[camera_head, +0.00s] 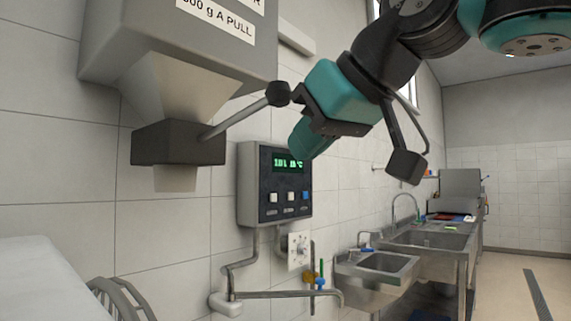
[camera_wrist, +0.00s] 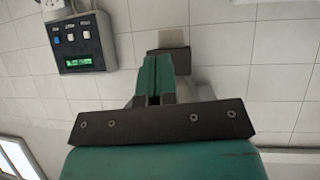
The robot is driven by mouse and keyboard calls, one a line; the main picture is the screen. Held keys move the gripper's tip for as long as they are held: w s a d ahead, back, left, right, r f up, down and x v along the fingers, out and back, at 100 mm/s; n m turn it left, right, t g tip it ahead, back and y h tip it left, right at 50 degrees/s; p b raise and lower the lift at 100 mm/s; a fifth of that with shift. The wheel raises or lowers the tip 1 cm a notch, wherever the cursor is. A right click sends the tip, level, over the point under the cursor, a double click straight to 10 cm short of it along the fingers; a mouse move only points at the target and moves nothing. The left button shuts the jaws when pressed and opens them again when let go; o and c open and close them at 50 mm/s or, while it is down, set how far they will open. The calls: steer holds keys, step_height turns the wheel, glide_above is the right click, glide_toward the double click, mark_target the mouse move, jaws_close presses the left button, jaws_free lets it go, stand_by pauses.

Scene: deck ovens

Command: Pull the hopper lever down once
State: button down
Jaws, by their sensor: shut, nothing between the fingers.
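The hopper (camera_head: 180,45) hangs on the wall at upper left, with a funnel and a dark outlet block (camera_head: 178,143) below. The hopper lever (camera_head: 238,117) slants up and right from this block to a round black knob (camera_head: 278,93). My gripper (camera_head: 299,150) points down and left, its teal fingers shut and empty. The fingertips are right of and lower than the knob in the picture; the knob appears close beside the gripper's dark palm plate. I cannot tell whether they touch. In the wrist view the shut fingers (camera_wrist: 152,78) point toward the outlet block (camera_wrist: 168,57); the lever is not visible there.
A control box (camera_head: 275,184) with a green display is on the wall below my gripper. A socket (camera_head: 299,251) and pipes lie below it. Steel sinks (camera_head: 375,277) stand further right. A white surface (camera_head: 45,282) is at lower left.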

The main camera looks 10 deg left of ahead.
steer(key=v, duration=0.5)
steer(key=shift+s+d, duration=0.15)
steer(key=shift+d, duration=0.25)
stand_by(1.3)
steer(key=s+d+f+m+g+h+p, duration=0.15)
steer(key=d+f, duration=0.25)
steer(key=f, duration=0.6)
steer(key=s+d+f+g+h, duration=0.1)
steer(key=d+f+g+h, duration=0.15)
steer(key=f, duration=0.85)
steer(key=s+d+f+m+g, duration=0.1)
steer(key=s+d+f, duration=0.2)
steer(key=f, duration=0.3)
steer(key=s+d+f+m+g+p, duration=0.1)
steer(key=s+d+f+g, duration=0.1)
steer(key=s+f, duration=0.4)
steer(key=shift+s+d, duration=0.3)
steer(key=shift+d, duration=0.5)
steer(key=shift+f, duration=0.15)
